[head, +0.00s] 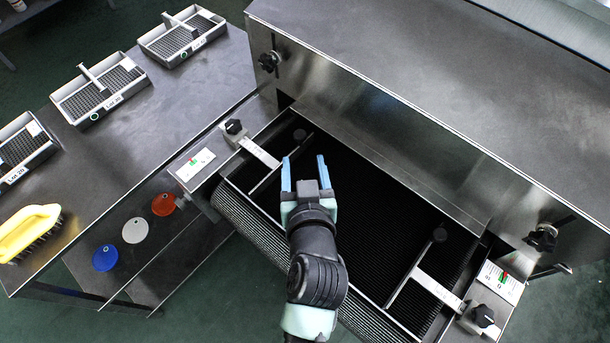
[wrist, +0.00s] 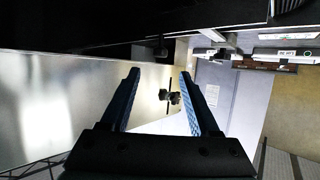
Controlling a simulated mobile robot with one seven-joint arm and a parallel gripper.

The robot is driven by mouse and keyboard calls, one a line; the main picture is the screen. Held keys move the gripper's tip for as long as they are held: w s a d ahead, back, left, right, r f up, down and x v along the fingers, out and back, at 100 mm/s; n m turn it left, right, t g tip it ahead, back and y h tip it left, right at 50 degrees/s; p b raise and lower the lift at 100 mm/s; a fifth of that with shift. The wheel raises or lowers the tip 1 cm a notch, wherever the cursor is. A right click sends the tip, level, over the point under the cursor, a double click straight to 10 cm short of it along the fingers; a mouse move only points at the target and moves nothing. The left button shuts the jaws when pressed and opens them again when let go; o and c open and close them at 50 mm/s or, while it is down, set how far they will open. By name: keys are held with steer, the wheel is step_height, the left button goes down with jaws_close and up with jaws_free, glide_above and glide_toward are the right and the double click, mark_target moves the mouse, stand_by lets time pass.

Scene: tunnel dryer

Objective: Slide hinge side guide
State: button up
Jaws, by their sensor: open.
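Two side guides lie over the dark mesh belt (head: 370,215); I cannot tell which is the hinge side one. The left guide (head: 262,154) is a thin pale bar on a flat arm, with a black knob (head: 234,127) on its mount. The right guide (head: 436,288) is similar, with its black knob (head: 483,316) near the belt's right edge. My gripper (head: 304,170) is open and empty above the belt, just right of the left guide and apart from the right one. In the wrist view its blue fingers (wrist: 159,75) are spread with nothing between the tips.
White scale cards with red and green marks sit beside the left (head: 195,163) and right (head: 500,282) mounts. The steel hood (head: 430,90) rises behind the belt, with black knobs (head: 541,238) on its front. A side table (head: 150,130) holds trays and a yellow brush (head: 29,232).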

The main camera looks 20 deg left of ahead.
steer(key=v, duration=0.3)
steer(key=shift+s+d+r, duration=0.1)
steer(key=shift+s+r, duration=0.1)
steer(key=shift+s, duration=0.1)
stand_by(0.3)
